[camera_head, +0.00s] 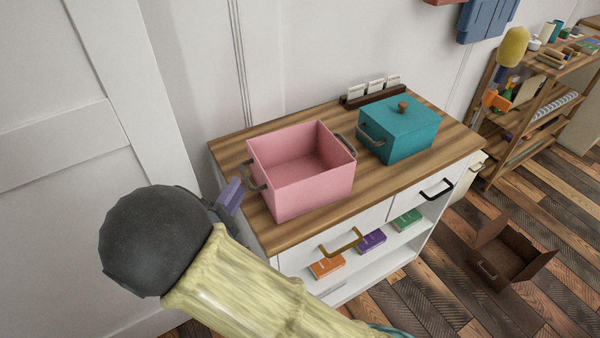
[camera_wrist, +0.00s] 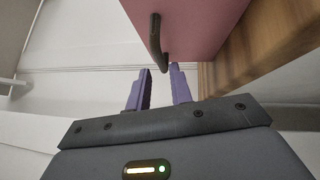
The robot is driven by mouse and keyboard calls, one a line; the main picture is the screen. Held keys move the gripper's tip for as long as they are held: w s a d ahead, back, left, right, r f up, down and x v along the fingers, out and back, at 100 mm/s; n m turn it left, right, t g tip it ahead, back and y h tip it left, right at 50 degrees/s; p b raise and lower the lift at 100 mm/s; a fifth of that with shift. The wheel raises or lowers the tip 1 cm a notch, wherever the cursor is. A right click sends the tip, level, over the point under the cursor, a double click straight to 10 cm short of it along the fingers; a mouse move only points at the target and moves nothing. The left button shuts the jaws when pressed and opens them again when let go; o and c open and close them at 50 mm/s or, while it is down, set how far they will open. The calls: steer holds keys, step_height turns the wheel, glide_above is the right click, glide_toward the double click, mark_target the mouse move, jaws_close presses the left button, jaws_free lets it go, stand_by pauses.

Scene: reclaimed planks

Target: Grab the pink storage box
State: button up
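The pink storage box (camera_head: 308,186) stands open and empty on the wooden top of a white cabinet, with a dark handle at each of two opposite ends. In the wrist view the pink box (camera_wrist: 205,22) is at the top, and its near handle (camera_wrist: 156,42) hangs just beyond my fingertips. My gripper (camera_wrist: 160,73) has two purple fingers with a gap between them, and nothing is held. In the head view my gripper (camera_head: 234,190) is left of the box, partly hidden by my own arm, close to the left handle (camera_head: 255,178).
A teal lidded box (camera_head: 405,132) stands right of the pink box on the wooden top (camera_head: 370,185). A dark card holder (camera_head: 372,95) is behind. A brown open box (camera_head: 508,255) lies on the floor. A wooden shelf (camera_head: 530,125) stands at the right.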

mark_target(244, 173)
steer(key=shift+s, duration=0.15)
steer(key=b+x, duration=0.1)
steer(key=x, duration=0.4)
steer(key=shift+f, duration=0.15)
steer(key=shift+w, duration=0.25)
steer(key=shift+w, duration=0.1)
